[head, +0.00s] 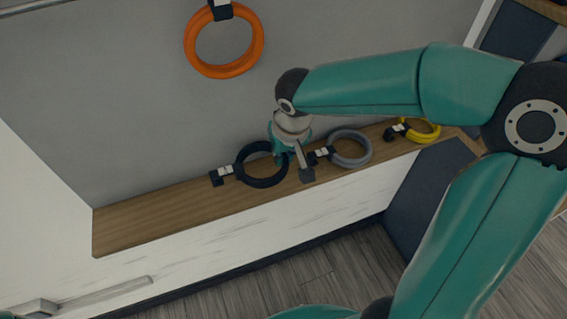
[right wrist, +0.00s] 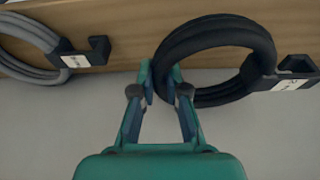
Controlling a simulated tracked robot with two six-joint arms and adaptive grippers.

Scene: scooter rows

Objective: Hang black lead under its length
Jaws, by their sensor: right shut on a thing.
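The black lead (head: 262,184) is a coiled ring with a black hook and a white label at its left, on the wooden ledge in the head view. In the right wrist view the black lead (right wrist: 215,35) shows large, with its hook and label at the right. My right gripper (head: 284,158) is at the coil's right side, opposite the hook. The label is too small to read. My left gripper is out of view.
A grey coil (head: 362,162) lies close to the right of the black one, and a yellow coil (head: 432,134) lies farther right. An orange coil (head: 224,72) hangs higher on the grey wall (head: 120,110). The left end of the ledge (head: 125,228) is clear.

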